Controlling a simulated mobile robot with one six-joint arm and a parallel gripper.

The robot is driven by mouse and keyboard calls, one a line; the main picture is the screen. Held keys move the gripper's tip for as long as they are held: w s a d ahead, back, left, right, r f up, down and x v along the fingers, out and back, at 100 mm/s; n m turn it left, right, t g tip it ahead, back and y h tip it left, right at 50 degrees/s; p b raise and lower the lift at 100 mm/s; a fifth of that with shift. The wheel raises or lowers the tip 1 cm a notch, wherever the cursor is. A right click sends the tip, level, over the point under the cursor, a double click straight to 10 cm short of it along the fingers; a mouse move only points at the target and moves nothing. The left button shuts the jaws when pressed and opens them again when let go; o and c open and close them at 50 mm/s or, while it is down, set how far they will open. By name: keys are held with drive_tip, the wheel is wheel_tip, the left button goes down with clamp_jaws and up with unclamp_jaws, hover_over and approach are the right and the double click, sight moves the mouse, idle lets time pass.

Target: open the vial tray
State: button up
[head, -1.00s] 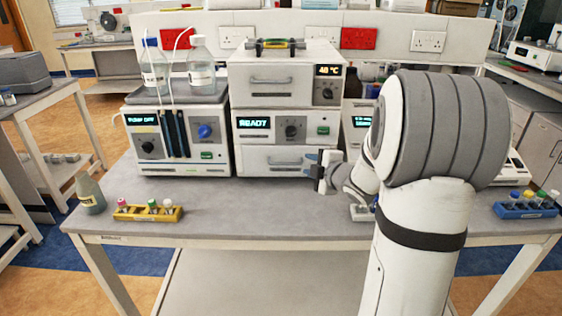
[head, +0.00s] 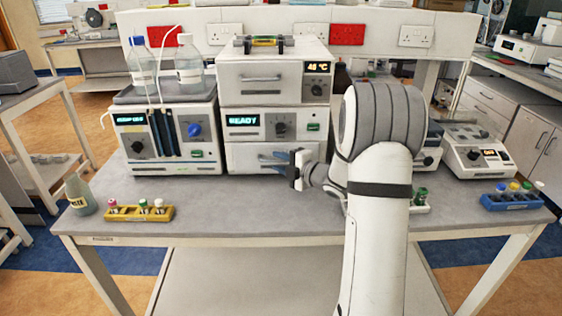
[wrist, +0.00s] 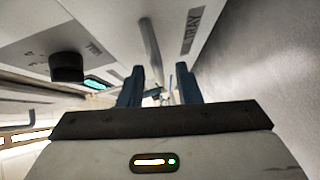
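The vial tray is the shut bottom drawer (head: 241,158) of the white instrument stack, below the unit whose display reads READY. Its grey bar handle (head: 271,158) runs across the front, partly hidden by my gripper. My gripper (head: 291,168) is in front of the drawer's right half, close to the handle. In the wrist view, the two dark fingers (wrist: 160,80) stand apart.
A pump unit (head: 137,131) with bottles on top stands left of the stack. A blue rack (head: 511,202) is at the right. The bench (head: 240,207) before the drawer is clear.

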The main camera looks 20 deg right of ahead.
drive_tip(key=shift+w, duration=0.1)
clamp_jaws()
idle(0.6)
